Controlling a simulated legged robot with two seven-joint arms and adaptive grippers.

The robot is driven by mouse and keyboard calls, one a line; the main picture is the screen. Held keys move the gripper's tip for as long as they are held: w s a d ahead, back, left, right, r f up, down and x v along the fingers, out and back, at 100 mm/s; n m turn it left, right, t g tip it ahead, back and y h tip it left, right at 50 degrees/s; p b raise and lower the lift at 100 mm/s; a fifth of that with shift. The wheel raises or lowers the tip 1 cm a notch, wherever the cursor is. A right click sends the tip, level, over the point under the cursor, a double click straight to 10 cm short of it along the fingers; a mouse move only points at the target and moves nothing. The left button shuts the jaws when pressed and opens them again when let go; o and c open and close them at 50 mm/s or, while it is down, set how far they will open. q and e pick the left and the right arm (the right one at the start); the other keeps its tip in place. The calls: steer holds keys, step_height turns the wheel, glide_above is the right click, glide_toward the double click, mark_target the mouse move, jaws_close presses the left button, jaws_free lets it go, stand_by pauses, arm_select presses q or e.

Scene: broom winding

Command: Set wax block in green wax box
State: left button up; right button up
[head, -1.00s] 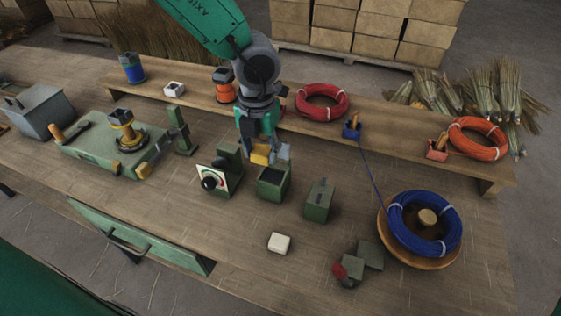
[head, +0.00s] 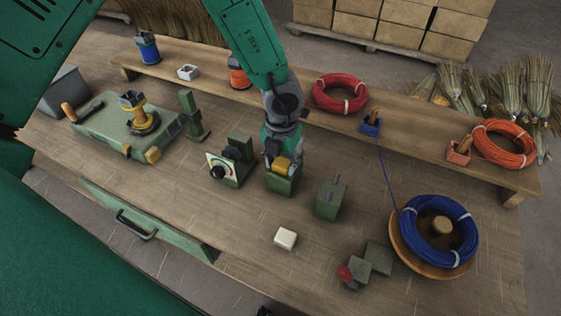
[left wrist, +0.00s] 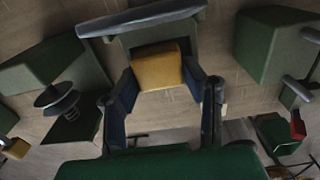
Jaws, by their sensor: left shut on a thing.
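The yellow wax block (head: 280,165) is between the fingers of my left gripper (head: 283,160), which is shut on it. The gripper points down at the green wax box (head: 281,187) on the bench. The block is at the box's open top; how deep it sits is hidden by the fingers. In the left wrist view the block (left wrist: 160,67) lies between the dark fingers (left wrist: 165,88), with the box's green rim (left wrist: 150,30) behind it. My right gripper is not in view.
A white block (head: 285,238) lies in front. A blue coil (head: 438,230) sits on a round wooden plate at right.

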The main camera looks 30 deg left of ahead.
arm_select(q)
steer(key=shift+d, duration=0.35)
steer(key=o, duration=1.2)
steer(key=shift+d, duration=0.1)
steer(key=shift+c, duration=0.2)
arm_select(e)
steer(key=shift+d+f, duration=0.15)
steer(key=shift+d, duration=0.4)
